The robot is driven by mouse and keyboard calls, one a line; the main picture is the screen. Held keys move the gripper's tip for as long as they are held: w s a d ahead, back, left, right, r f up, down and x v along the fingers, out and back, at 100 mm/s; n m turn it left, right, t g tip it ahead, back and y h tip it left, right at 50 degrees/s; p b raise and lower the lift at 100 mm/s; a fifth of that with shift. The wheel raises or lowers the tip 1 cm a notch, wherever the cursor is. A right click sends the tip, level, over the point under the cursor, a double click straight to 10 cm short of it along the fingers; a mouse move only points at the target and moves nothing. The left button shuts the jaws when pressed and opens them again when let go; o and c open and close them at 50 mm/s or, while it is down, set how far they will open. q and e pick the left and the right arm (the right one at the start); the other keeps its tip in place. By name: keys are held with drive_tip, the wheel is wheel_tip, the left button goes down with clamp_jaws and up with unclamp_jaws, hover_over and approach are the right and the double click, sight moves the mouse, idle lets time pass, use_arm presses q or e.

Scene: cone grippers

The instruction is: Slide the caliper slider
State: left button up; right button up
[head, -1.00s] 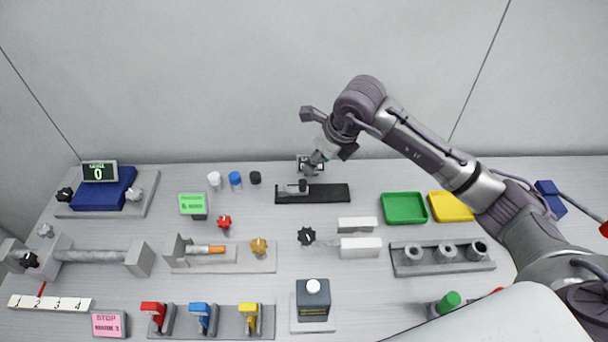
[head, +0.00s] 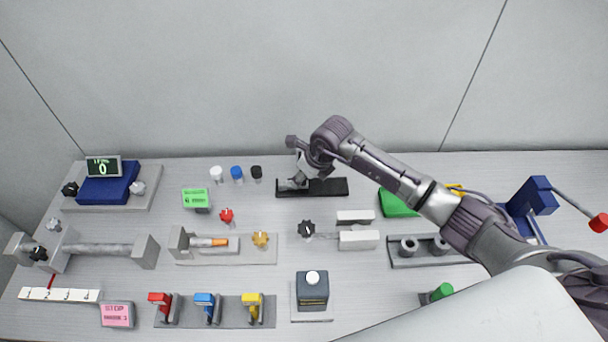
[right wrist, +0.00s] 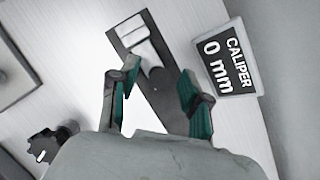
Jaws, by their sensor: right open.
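The caliper has a black base (head: 333,187), which also shows in the right wrist view (right wrist: 165,95). Its light grey metal parts (right wrist: 133,42) sit at one end of that base; fixed jaw and slider cannot be told apart surely. The caliper display (right wrist: 228,62) reads 0 mm in the right wrist view. My right gripper (head: 300,180) is low over the left end of the caliper. In the right wrist view its green-padded fingers (right wrist: 158,82) are open, apart on either side of the base, with nothing seen between the pads but base. The left gripper is not in view.
White, blue and black caps (head: 237,173) stand left of the caliper. A black knob with grey blocks (head: 358,240) lies in front. A green tray (head: 395,203) is to the right, partly under my right arm. The wall is close behind.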

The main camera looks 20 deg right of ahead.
clamp_jaws()
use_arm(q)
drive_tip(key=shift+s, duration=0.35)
use_arm(e)
drive_tip(key=d, duration=0.2)
drive_tip(key=s+d+b, duration=0.1)
drive_tip(key=d, duration=0.1)
drive_tip(key=shift+s+d+b, duration=0.2)
drive_tip(key=shift+d+b, duration=0.1)
drive_tip(key=shift+d, duration=0.35)
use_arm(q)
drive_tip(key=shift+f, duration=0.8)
use_arm(e)
unclamp_jaws()
drive_tip(key=shift+s, duration=0.1)
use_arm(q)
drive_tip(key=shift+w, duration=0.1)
